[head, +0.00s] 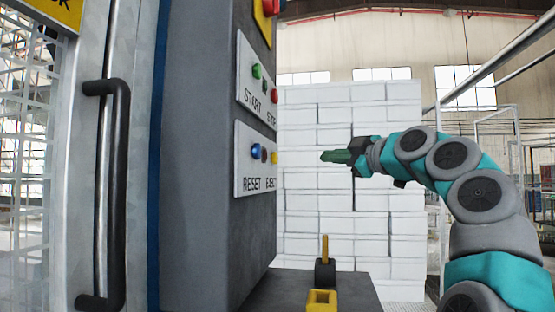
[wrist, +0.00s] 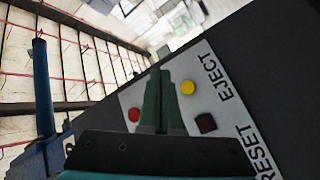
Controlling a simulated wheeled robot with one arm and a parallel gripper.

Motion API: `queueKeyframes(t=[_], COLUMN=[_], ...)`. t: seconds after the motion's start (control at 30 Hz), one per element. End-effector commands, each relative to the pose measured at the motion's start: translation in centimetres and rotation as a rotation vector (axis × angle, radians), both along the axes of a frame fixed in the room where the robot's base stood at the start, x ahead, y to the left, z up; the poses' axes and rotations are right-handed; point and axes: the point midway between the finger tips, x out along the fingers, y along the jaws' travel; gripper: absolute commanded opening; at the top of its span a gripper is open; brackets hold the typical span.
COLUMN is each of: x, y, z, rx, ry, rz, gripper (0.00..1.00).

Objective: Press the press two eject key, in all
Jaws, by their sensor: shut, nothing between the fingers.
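The grey control column stands left of centre in the head view. Its lower plate (head: 240,180) reads RESET and EJECT. The yellow key (head: 274,158) is beside EJECT; it also shows in the wrist view (wrist: 188,87), just right of my fingers. A dark key (wrist: 206,122) is near it. My gripper (head: 322,157) is right of the column in the head view, green fingers pointing left, with a visible gap to the yellow key. In the wrist view my gripper (wrist: 161,72) has both fingers together and empty. No press number is readable.
A START and STOP plate (head: 257,80) sits above, with green and red buttons. A black door handle (head: 118,190) is at left. A yellow-and-black fitting (head: 322,300) stands low in front. White stacked blocks (head: 310,220) are behind. A red button (wrist: 134,114) is left of my fingers.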

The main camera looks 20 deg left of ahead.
Motion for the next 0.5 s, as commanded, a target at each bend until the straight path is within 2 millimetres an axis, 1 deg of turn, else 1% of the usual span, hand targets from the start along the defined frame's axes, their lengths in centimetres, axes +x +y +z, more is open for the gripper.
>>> queueKeyframes(t=[0.27, 0.5], x=[-0.6, -1.4], y=[2.3, 5.4], z=[-0.1, -0.1], rx=[-0.001, -0.002], ry=[0.000, 0.001], rz=[0.002, 0.002], gripper=[0.00, 0.00])
